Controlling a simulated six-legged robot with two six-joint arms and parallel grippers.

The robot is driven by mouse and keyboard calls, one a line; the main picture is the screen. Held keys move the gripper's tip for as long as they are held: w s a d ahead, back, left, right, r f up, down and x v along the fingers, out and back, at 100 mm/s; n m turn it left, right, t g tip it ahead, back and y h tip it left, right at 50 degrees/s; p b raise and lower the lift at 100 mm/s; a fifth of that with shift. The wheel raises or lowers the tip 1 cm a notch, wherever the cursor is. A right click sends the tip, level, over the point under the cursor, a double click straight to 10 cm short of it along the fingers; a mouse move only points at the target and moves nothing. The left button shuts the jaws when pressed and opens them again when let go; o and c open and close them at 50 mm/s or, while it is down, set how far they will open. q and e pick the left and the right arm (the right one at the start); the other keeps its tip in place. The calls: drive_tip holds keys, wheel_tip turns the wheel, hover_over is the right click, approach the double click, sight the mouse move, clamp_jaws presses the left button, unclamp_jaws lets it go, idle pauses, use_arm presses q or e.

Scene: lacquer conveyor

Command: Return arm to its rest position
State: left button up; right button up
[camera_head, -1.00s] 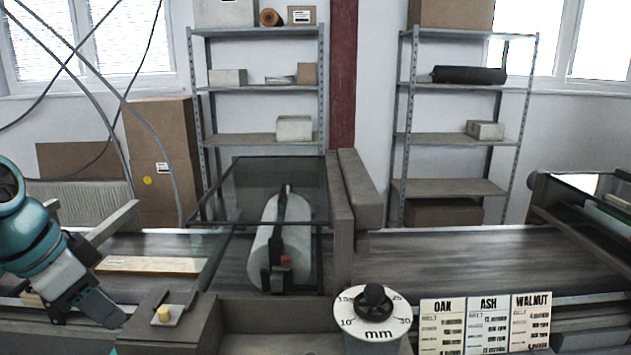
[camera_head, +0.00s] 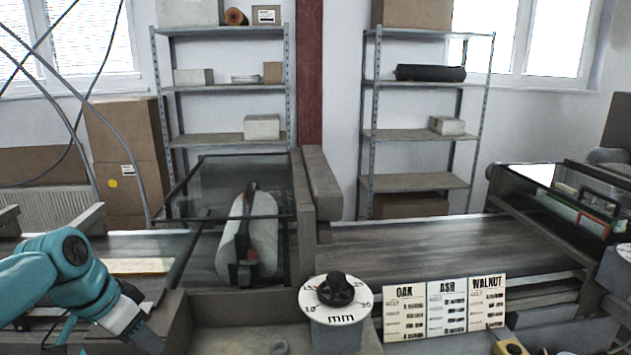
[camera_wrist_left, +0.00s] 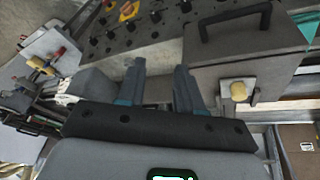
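My teal left arm (camera_head: 75,260) comes in from the left in the head view and angles down to the lower left, in front of the conveyor. My left gripper (camera_head: 148,340) is at its end, low in the picture and partly cut off by the lower edge. In the left wrist view the two dark fingers (camera_wrist_left: 160,78) stand apart with nothing between them, so it is open and empty. A panel with black knobs (camera_wrist_left: 135,30) lies beyond the fingers. My right gripper does not show.
A pale board (camera_head: 140,266) lies on the belt behind my left arm. A glass-covered roller (camera_head: 250,235) is at the middle. A mm dial (camera_head: 338,292) and wood cards (camera_head: 445,308) stand in front.

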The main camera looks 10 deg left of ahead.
use_arm(q)
drive_tip(key=w+d+f+n+g+h, duration=0.1)
drive_tip(key=d+f, duration=0.6)
drive_tip(key=f, duration=0.6)
drive_tip(key=d+f+n+g, duration=0.1)
drive_tip(key=d+f, duration=0.5)
drive_tip(key=f, duration=0.8)
drive_tip(key=s+d+f+n+g, duration=0.1)
drive_tip(key=s+d+f+n, duration=0.2)
drive_tip(key=s+d+f, duration=0.9)
drive_tip(key=s+f, duration=0.1)
drive_tip(key=s, duration=0.3)
drive_tip(key=shift+s+f+h, duration=0.15)
drive_tip(key=shift+f+h, duration=0.2)
drive_tip(key=shift+h, duration=0.05)
drive_tip(key=shift+a, duration=0.1)
